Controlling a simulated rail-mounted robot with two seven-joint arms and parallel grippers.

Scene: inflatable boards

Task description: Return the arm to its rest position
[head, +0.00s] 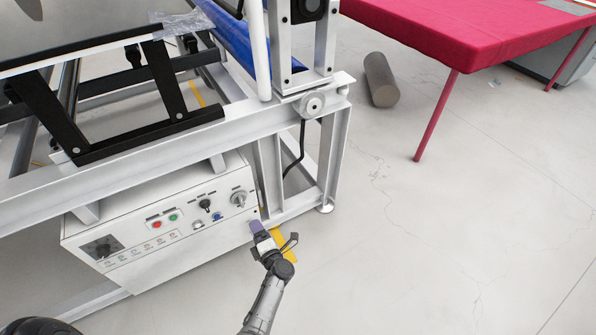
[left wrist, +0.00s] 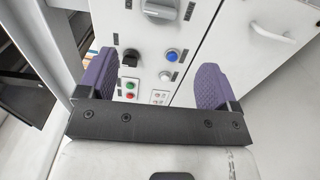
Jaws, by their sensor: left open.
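My left arm comes up from the bottom of the head view, and its gripper (head: 259,231) is beside the lower right of a white control box (head: 152,262). In the left wrist view the two purple-padded fingers of the left gripper (left wrist: 155,82) stand wide apart with nothing held between them. Beyond them is the box's panel, with a blue button (left wrist: 172,55), a black knob (left wrist: 129,57), green and red buttons and a grey rotary switch (left wrist: 160,10). I cannot tell whether a finger touches the box. My right gripper is not in view.
A white machine frame (head: 240,119) with black brackets and a blue roll (head: 236,45) stands above the box. A red-covered table (head: 470,35) is at upper right, with a grey cylinder (head: 380,80) on the floor nearby. The floor at right is clear.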

